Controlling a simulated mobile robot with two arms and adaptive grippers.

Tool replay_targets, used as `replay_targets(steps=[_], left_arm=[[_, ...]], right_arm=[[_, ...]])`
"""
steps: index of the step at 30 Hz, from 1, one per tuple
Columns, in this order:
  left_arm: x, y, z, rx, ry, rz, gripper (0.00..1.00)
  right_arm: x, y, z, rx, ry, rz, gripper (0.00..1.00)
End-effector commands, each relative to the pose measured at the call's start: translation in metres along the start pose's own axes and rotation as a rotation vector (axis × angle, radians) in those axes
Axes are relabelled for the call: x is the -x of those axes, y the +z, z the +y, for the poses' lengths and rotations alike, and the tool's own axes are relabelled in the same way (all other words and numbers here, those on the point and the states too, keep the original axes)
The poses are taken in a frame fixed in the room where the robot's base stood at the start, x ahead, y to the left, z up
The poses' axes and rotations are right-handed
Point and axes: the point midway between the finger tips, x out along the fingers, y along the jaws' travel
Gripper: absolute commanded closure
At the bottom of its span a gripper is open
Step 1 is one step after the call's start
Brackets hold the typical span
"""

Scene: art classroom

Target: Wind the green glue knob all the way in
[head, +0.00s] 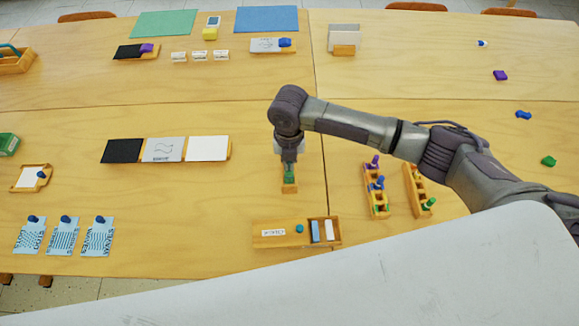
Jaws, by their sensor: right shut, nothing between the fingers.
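The green glue piece (290,173) stands on a small wooden block (289,188) near the middle of the near table. My right gripper (289,162) points down from above, right at the top of the green piece. Its fingers are shut with nothing between them. The gripper hides the top of the green piece, so I cannot tell how far in the knob sits or whether the fingers touch it. My left gripper is not in view.
A wooden tray (260,240) lies nearer the front edge. Two wooden racks (367,193) (409,185) with colored pegs stand to the right. A row of black, grey and white panels (208,148) lies left. Bare tabletop (258,190) surrounds the green piece.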

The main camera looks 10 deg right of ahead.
Motion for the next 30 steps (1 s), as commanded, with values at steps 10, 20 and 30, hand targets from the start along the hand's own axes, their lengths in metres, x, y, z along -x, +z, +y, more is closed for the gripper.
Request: replay_targets(steps=[10,20,30], left_arm=[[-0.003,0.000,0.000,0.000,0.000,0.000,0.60],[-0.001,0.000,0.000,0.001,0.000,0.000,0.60],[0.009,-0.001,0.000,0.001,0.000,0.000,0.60]], right_arm=[[-0.006,0.000,0.000,0.000,0.000,0.000,1.00],[-0.004,0.000,0.000,0.000,0.000,0.000,1.00],[0.003,0.000,0.000,0.000,0.000,0.000,1.00]])
